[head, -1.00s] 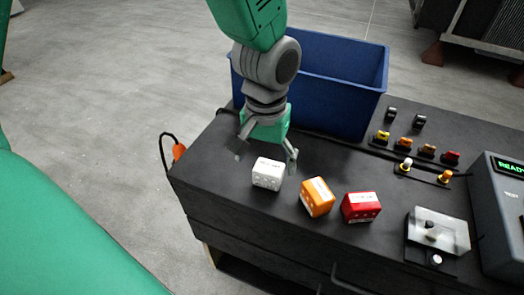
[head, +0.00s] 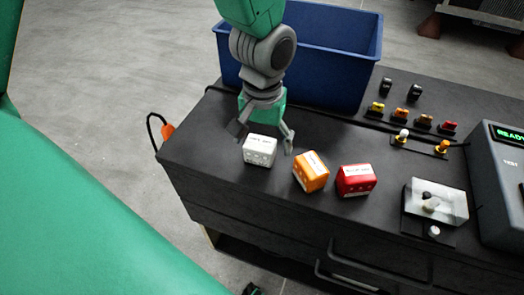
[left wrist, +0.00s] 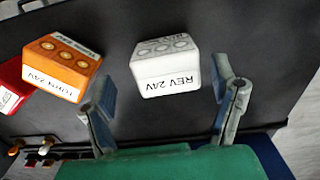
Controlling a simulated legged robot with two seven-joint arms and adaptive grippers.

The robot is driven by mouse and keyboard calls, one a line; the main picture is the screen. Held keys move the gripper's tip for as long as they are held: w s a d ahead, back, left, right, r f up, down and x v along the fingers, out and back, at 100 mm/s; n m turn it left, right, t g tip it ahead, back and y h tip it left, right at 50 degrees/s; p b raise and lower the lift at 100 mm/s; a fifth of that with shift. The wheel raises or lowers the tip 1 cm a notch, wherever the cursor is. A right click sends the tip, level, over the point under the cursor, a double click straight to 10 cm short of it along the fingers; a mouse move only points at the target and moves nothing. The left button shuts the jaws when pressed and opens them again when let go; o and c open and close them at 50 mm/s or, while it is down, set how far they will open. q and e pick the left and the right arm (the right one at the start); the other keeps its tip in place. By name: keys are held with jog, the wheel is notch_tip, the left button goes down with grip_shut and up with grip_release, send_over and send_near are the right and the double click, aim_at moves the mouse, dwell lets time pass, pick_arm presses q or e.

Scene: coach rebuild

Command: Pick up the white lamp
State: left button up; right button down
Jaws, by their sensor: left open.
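The white lamp (head: 260,150) is a small white block with a label, standing on the black bench top at the left of a row of lamps. In the left wrist view the white lamp (left wrist: 166,66) reads "REV 24V" and sits ahead of and between the fingers. My left gripper (head: 265,139) is open just behind the white lamp, one finger toward each side; the fingers also show in the left wrist view (left wrist: 166,100). I see no contact with the lamp. My right gripper is not in view.
An orange lamp (head: 311,172) and a red lamp (head: 356,180) stand to the right of the white one. A blue bin (head: 335,75) is behind my gripper. A switch plate (head: 436,203) and a grey tester (head: 498,190) are at the right. The bench's left end is clear.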

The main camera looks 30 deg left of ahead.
aim_at(261, 143)
pick_arm(q)
jog(key=f, duration=0.4)
jog(key=shift+w+a, duration=0.1)
jog(key=shift+a, duration=0.5)
jog(key=shift+d, duration=0.1)
jog(key=c, duration=1.2)
jog(key=shift+d+r, duration=0.1)
jog(key=shift+d, duration=0.2)
jog(key=shift+c, duration=0.6)
